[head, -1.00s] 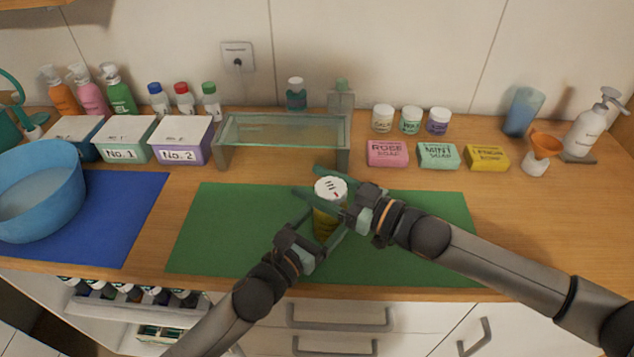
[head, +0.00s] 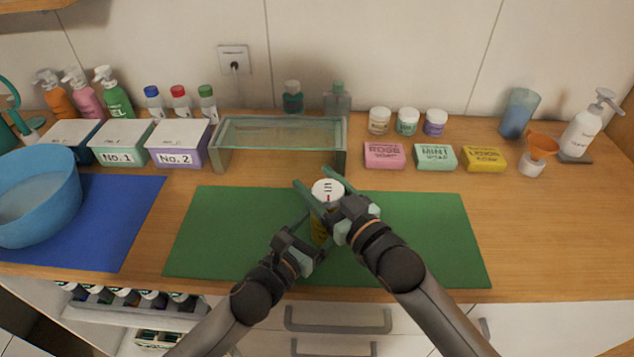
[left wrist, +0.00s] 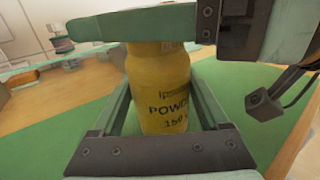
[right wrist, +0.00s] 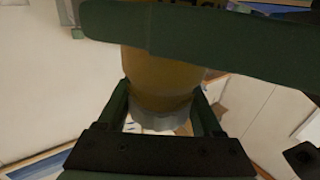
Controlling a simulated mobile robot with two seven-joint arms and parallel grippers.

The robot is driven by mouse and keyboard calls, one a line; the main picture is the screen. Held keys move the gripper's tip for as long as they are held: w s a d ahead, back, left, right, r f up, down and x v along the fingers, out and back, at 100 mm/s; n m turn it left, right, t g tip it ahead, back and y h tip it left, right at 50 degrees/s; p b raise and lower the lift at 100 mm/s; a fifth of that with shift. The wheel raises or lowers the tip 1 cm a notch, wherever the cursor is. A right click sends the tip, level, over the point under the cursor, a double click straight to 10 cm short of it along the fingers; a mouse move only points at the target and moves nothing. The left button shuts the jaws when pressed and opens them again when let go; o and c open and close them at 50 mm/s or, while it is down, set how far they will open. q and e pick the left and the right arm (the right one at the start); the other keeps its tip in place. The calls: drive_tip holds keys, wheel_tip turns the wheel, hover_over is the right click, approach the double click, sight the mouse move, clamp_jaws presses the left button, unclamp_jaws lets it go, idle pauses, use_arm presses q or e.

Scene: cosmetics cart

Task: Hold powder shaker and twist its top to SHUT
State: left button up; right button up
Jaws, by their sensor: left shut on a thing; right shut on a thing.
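The powder shaker has a yellow body (head: 319,231) and a white top (head: 327,187) with dark marks and a red mark. It is upright over the green mat; I cannot tell whether its base touches the mat. My left gripper (head: 316,236) is shut around the body, whose "POWDER" label (left wrist: 168,108) shows in the left wrist view. My right gripper (head: 318,188) is shut on the top from the right. In the right wrist view the pale top (right wrist: 160,123) sits between the fingers, and a finger hides part of the body (right wrist: 160,78).
The green mat (head: 420,240) is otherwise clear. A glass-walled tray (head: 280,160) stands behind it, with soap bars (head: 435,157) at back right. Lidded boxes (head: 178,145) and a blue bowl (head: 40,200) on a blue mat (head: 120,220) are at left.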

drive_tip(key=shift+r, duration=0.1)
drive_tip(key=o, duration=1.4)
drive_tip(key=shift+d, duration=0.1)
drive_tip(key=v, duration=1.2)
use_arm(q)
drive_tip(key=o, duration=1.3)
drive_tip(key=shift+s, duration=0.15)
